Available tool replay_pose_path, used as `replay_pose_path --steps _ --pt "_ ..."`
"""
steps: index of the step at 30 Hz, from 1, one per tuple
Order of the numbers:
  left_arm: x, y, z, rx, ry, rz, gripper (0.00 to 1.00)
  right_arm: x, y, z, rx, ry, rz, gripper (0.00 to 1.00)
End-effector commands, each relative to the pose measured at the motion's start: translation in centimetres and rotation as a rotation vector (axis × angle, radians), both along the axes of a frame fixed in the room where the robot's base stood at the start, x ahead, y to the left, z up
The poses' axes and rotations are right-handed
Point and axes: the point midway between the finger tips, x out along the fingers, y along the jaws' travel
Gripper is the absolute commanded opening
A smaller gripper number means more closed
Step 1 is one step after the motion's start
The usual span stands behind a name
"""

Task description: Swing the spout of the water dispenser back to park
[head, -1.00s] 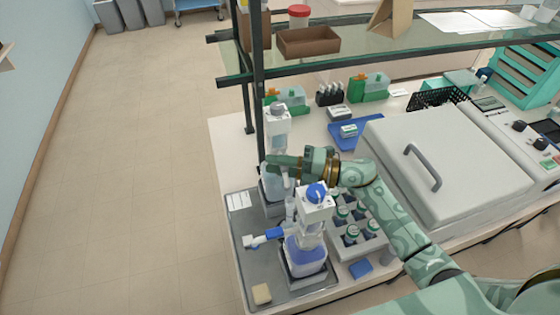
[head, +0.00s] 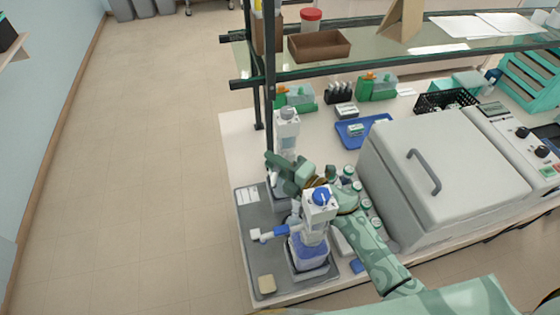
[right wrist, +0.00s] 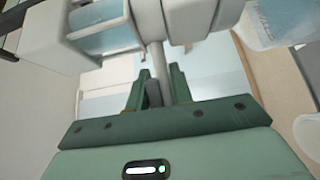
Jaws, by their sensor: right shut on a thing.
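Two bottle dispensers stand on a grey tray (head: 262,225) in the head view. I cannot read which holds water. My right gripper (head: 274,168) is at the back dispenser, over its lower part and hiding its spout there. In the right wrist view my right gripper (right wrist: 158,90) is shut on a pale grey spout tube (right wrist: 158,58) below a white dispenser head (right wrist: 185,18). My left gripper is not in view.
A rack of capped bottles (head: 358,188) is partly hidden behind my right arm. A large grey lidded machine (head: 440,165) stands to the right. A glass shelf (head: 380,58) runs above the bench. A tan sponge (head: 267,284) lies on the tray's front corner.

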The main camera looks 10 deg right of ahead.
Motion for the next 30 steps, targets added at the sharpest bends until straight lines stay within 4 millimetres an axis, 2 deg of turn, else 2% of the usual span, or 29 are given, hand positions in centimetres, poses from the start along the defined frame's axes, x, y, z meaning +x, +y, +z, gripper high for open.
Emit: replay_pose_path --steps 8,9,11,12,26,30 --pt "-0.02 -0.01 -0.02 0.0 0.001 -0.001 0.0 -0.05 0.03 -0.17 -0.001 0.003 0.0 0.0" --pt "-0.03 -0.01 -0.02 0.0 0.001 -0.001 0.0 -0.05 0.03 -0.18 -0.001 0.003 0.0 0.25" --pt "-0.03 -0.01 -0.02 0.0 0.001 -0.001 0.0 -0.05 0.02 -0.17 -0.001 0.003 0.0 0.41" --pt "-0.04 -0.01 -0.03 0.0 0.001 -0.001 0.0 -0.05 0.02 -0.15 -0.001 0.003 0.0 0.44" --pt "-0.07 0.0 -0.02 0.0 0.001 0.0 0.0 0.0 0.0 -0.04 -0.001 0.001 0.0 0.44" --pt "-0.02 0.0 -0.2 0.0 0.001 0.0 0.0 -0.11 -0.69 -0.13 -0.003 0.0 0.013 0.44"
